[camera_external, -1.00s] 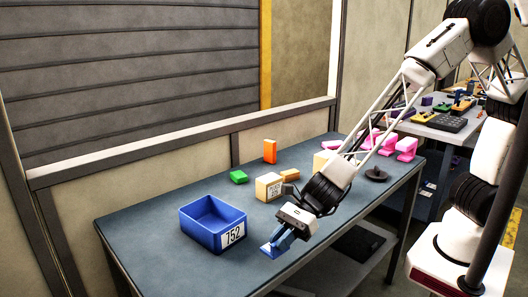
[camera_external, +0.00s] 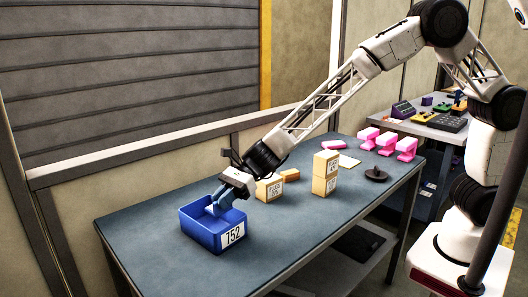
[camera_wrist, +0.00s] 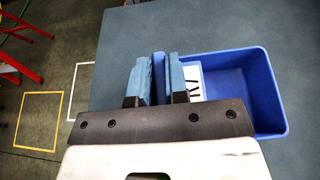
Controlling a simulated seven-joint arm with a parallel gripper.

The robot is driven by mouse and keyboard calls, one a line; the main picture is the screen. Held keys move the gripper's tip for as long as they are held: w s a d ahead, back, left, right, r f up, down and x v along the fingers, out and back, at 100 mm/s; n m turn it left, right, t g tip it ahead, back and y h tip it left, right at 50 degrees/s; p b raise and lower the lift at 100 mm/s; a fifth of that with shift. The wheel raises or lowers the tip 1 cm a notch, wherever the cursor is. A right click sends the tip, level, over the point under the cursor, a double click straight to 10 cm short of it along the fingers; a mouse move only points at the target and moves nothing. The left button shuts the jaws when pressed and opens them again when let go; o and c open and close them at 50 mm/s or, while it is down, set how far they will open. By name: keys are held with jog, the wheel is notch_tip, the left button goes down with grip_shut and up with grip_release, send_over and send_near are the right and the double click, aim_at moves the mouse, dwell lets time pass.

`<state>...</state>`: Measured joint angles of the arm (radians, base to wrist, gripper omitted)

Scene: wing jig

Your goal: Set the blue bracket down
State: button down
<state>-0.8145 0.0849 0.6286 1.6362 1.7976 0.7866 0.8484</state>
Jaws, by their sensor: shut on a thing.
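The blue bracket (camera_wrist: 158,77) shows edge-on in the wrist view, pinched between the two blue-grey fingers of my gripper (camera_wrist: 158,80). In the external view my gripper (camera_external: 222,199) points down over the open blue bin (camera_external: 203,236), near its top rim. The bracket is hard to tell from the fingers there. The bin carries a white label reading 752 and also shows in the wrist view (camera_wrist: 267,90), to the right of the fingers. I cannot tell whether the bracket touches the bin.
A labelled tan box (camera_external: 268,189) stands right of my gripper. The table's front middle (camera_external: 300,228) is clear.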

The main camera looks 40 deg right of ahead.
jog(key=w+d, duration=0.8)
jog(key=w, duration=0.5)
jog(key=w+d+m+t, duration=0.1)
jog(key=w+d, duration=0.7)
jog(key=w, duration=0.5)
jog(key=shift+f, duration=0.15)
jog(key=shift+f, duration=3.1)
jog(key=shift+f, duration=0.1)
jog(key=shift+f, duration=1.8)
jog(key=shift+f, duration=0.1)
jog(key=c, duration=1.1)
grip_release()
